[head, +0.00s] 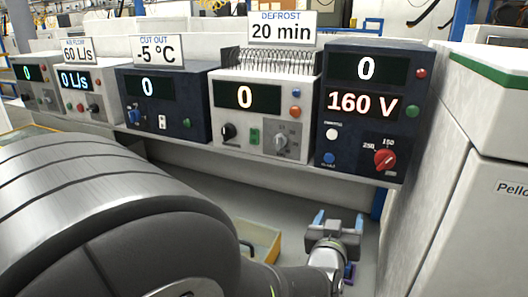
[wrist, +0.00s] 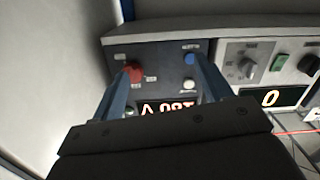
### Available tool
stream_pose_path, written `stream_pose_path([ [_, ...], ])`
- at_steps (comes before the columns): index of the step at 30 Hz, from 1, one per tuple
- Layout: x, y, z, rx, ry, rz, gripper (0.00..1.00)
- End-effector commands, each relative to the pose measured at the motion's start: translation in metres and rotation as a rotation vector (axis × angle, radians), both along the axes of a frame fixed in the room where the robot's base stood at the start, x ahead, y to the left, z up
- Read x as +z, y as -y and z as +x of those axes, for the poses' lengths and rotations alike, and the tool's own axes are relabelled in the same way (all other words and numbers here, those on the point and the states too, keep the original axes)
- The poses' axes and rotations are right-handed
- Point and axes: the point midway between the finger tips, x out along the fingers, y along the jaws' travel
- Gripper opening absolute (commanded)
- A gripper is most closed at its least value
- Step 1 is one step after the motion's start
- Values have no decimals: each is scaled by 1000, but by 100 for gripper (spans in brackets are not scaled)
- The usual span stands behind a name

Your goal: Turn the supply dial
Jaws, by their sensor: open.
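The supply dial is a red knob (head: 385,160) at the lower right of a dark blue box (head: 350,130), whose displays read 0 and 160 V. Marks 250 and 150 are printed around it; its exact pointer angle is too small to tell. My gripper (head: 339,219) is open and empty, below and in front of this box. In the wrist view, which looks upside down, my gripper (wrist: 163,68) has its fingers spread. The red knob (wrist: 132,74) appears right by the left fingertip, but I cannot tell any contact; the gripper looks apart from the panel in the head view.
A cream box (head: 250,115) with a grey knob (head: 281,142) stands to the left, with other instrument boxes beyond it. A white button (head: 331,134) and blue button (head: 329,158) sit on the dark box. A pale cabinet (head: 475,170) closes off the right. A yellow tray (head: 262,243) lies below.

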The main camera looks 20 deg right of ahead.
Motion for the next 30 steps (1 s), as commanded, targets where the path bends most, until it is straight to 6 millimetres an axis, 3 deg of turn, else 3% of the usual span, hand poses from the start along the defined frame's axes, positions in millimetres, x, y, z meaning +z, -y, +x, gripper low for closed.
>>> stream_pose_path([
  [1, -1, 15, -5, -3, 33, -30, 71],
  [6, 4, 47, -24, 20, 167, -150, 71],
  [12, 6, 64, -51, 51, 301, -256, 71],
  [17, 7, 68, -63, 66, 355, -298, 71],
  [23, 14, 76, -54, 72, 365, -309, 71],
  [30, 32, 105, -20, 73, 367, -309, 71],
])
